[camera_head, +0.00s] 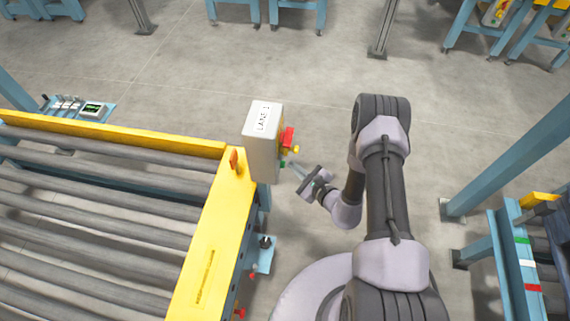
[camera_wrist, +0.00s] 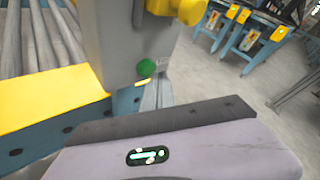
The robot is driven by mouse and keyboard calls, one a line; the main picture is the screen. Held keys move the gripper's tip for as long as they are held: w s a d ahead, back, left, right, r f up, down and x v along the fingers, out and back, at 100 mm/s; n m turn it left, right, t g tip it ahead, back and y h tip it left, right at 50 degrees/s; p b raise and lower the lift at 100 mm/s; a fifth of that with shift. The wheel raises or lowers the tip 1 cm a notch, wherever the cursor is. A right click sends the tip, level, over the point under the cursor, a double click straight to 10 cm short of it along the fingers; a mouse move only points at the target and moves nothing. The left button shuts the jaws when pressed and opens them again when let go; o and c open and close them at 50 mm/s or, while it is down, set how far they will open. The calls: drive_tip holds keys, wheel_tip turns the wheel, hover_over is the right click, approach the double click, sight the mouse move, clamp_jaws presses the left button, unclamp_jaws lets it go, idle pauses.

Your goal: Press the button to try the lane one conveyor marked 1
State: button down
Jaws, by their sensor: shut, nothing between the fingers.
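The grey control box (camera_head: 262,150) labelled "LANE 1" stands at the corner of the yellow-framed roller conveyor (camera_head: 215,240). Its right side carries a red part (camera_head: 287,137), a yellow knob (camera_head: 295,149) and, lowest, a small green button (camera_head: 283,164). In the wrist view the green button (camera_wrist: 146,67) sits low on the box, below and left of the yellow knob (camera_wrist: 190,10). My gripper (camera_head: 293,168) is shut and empty, its fingertips right beside the green button. In the wrist view the fingers (camera_wrist: 158,92) reach up close to it; I cannot tell whether they touch.
The conveyor's yellow rail (camera_wrist: 60,105) lies left of my gripper in the wrist view. A blue shelf with a small display (camera_head: 92,108) is at the far left. A blue post (camera_head: 510,170) and another frame stand right. The floor behind the box is clear.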

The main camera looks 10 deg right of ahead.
drive_tip(key=shift+w+a, duration=0.2)
drive_tip(key=shift+a, duration=0.3)
idle(0.8)
drive_tip(key=shift+d, duration=0.1)
drive_tip(key=shift+s+d, duration=0.3)
drive_tip(key=shift+d, duration=0.45)
drive_tip(key=d, duration=0.1)
drive_tip(key=s+d, duration=0.1)
drive_tip(key=d, duration=0.2)
drive_tip(key=shift+s+d, duration=0.3)
drive_tip(key=shift+d, duration=0.1)
idle(0.5)
